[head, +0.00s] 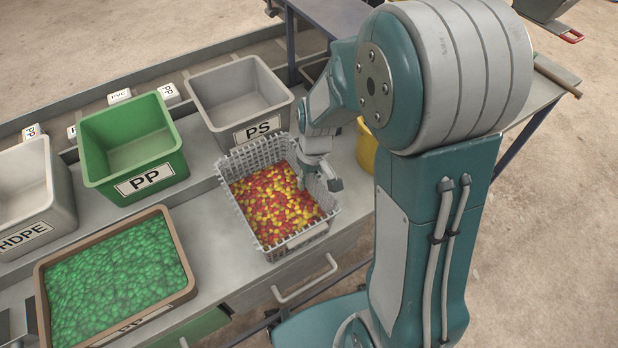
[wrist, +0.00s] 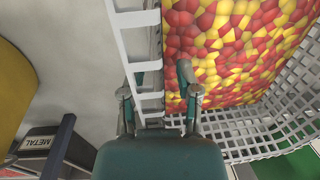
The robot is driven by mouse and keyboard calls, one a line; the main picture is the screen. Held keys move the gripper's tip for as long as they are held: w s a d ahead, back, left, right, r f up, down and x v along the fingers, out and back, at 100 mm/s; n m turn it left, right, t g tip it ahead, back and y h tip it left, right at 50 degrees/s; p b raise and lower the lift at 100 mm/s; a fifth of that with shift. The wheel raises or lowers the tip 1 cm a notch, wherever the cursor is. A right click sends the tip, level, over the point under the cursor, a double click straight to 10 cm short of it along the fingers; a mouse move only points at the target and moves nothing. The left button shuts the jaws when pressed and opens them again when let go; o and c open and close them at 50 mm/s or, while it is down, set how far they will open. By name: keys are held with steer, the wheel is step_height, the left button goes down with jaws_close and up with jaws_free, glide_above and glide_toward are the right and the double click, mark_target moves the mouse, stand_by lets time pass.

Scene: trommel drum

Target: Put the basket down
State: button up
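The basket (head: 286,248) is a grey lattice basket filled with red and yellow pellets (head: 274,205). In the head view it is over the grey worktop near its front edge; I cannot tell whether its base touches the top. In the wrist view its slatted side wall (wrist: 147,80) runs between my fingers. My gripper (head: 322,180) is at the basket's right rim. In the wrist view the fingers of my gripper (wrist: 157,76) stand apart, one outside the wall and one inside over the pellets, with a gap beside the wall. The basket's underside is hidden.
A grey PS bin (head: 240,95), a green PP bin (head: 134,135) and an HDPE bin (head: 30,190) stand behind and left. A brown-rimmed tray (head: 165,232) of green pellets is left of the basket. A yellow container (head: 366,147) is to the right. A strip of worktop (head: 204,215) is bare.

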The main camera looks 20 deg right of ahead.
step_height(320, 180, up, 12)
steer(key=d, duration=0.1)
steer(key=s+r+m+t, duration=0.1)
steer(key=s+r+t, duration=0.2)
steer(key=s, duration=0.4)
steer(key=s+d+r+m+t+h, duration=0.1)
steer(key=s+r+m+t, duration=0.1)
steer(key=s+r, duration=0.4)
steer(key=shift+s+d+t, duration=0.25)
steer(key=shift+s+t, duration=0.15)
steer(key=shift+s, duration=0.55)
steer(key=shift+r, duration=0.1)
